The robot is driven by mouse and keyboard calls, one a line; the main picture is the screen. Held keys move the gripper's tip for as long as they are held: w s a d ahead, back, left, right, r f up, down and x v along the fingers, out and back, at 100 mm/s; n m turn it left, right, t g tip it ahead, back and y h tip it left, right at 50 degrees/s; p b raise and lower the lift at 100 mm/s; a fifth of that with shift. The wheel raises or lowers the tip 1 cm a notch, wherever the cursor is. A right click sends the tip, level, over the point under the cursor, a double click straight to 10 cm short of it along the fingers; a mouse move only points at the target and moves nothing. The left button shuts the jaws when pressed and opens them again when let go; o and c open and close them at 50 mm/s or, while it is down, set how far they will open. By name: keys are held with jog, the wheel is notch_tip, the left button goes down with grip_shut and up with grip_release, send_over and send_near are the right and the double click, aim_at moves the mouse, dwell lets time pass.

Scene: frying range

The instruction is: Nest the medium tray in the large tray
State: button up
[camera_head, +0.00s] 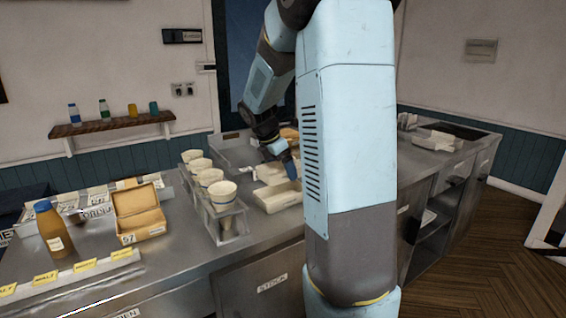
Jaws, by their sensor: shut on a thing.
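My gripper (285,161) is over the steel counter at the middle of the view, its blue fingers pointing down. It is shut on a pale tray (268,173), which I take to be the medium tray. A second pale tray (277,199), which looks like the large one, lies on the counter just in front of it. In this view the held tray overlaps the back of the large tray; I cannot tell whether they touch. My arm hides the right ends of both trays and part of the grip.
A steel rack with several paper cups (222,193) stands close left of the trays. Farther left are an open cardboard box (138,210) and a brown bottle (54,230). A pale container (436,139) sits on the right counter.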

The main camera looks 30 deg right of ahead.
jog(key=shift+f, duration=2.45)
jog(key=shift+s+a+f, duration=0.1)
jog(key=shift+s+f, duration=0.15)
jog(key=shift+f, duration=0.3)
jog(key=o, duration=0.6)
jog(key=shift+o, duration=0.2)
jog(key=v, duration=1.4)
jog(key=shift+w+r, duration=0.2)
jog(key=shift+r, duration=0.1)
